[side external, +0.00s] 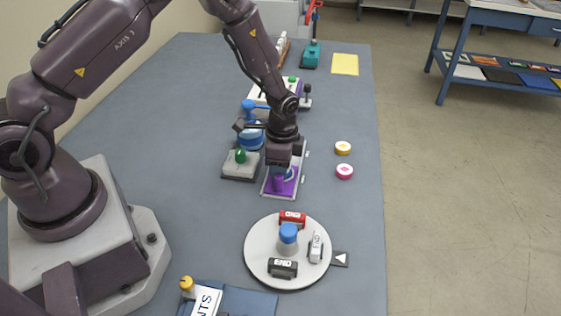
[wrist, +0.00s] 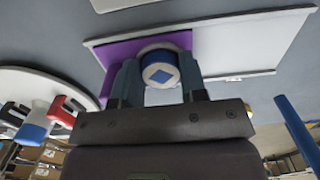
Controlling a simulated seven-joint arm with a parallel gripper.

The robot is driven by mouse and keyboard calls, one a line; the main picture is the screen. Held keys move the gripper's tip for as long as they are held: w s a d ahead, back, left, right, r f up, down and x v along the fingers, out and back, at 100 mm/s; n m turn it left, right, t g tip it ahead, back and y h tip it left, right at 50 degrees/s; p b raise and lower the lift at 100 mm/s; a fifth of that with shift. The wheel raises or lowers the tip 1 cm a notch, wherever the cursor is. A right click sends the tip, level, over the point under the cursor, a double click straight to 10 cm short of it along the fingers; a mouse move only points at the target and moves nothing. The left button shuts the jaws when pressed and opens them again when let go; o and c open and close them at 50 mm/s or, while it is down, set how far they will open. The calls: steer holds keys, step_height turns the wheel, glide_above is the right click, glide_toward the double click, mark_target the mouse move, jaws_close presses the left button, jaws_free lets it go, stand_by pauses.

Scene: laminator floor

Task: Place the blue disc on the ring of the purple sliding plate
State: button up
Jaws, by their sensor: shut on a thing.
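The blue disc (wrist: 160,70) has a white face with a blue diamond, seen between my fingers in the wrist view. My gripper (wrist: 158,80) is shut on it. In the side view my gripper (side external: 285,170) points down just above the purple sliding plate (side external: 284,190), and only a little blue of the disc shows under it. The plate has an upright purple knob (side external: 277,182) at its near left. In the wrist view the purple plate (wrist: 118,52) lies behind the disc on a pale track. The ring is hidden; I cannot tell whether the disc touches it.
A grey box with a green button (side external: 240,172) and a blue pump bottle (side external: 250,138) stand close left of my gripper. A yellow disc (side external: 343,148) and a pink disc (side external: 345,172) lie to the right. A round turntable (side external: 260,238) with stamp-like blocks is nearer the camera.

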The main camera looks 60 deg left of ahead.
steer(key=o, duration=0.7)
steer(key=s+r+n+t, duration=0.1)
steer(key=s+r, duration=0.1)
steer(key=r, duration=1)
steer(key=s+r+n+t, duration=0.1)
steer(key=s+r, duration=0.1)
steer(key=r, duration=0.9)
steer(key=shift+s+d+r+n+t, duration=0.2)
steer(key=shift+s+r+n+t, duration=0.45)
steer(key=shift+s+r+n, duration=1.55)
steer(key=shift+s+d+r+n+t, duration=0.15)
steer(key=shift+s+r+t, duration=0.85)
steer(key=shift+s, duration=2.45)
steer(key=shift+s+d+r+n+t, duration=0.25)
steer(key=shift+s+r+n, duration=0.9)
steer(key=shift+s+r, duration=1.4)
steer(key=shift+s+f, duration=0.3)
steer(key=shift+f, duration=0.05)
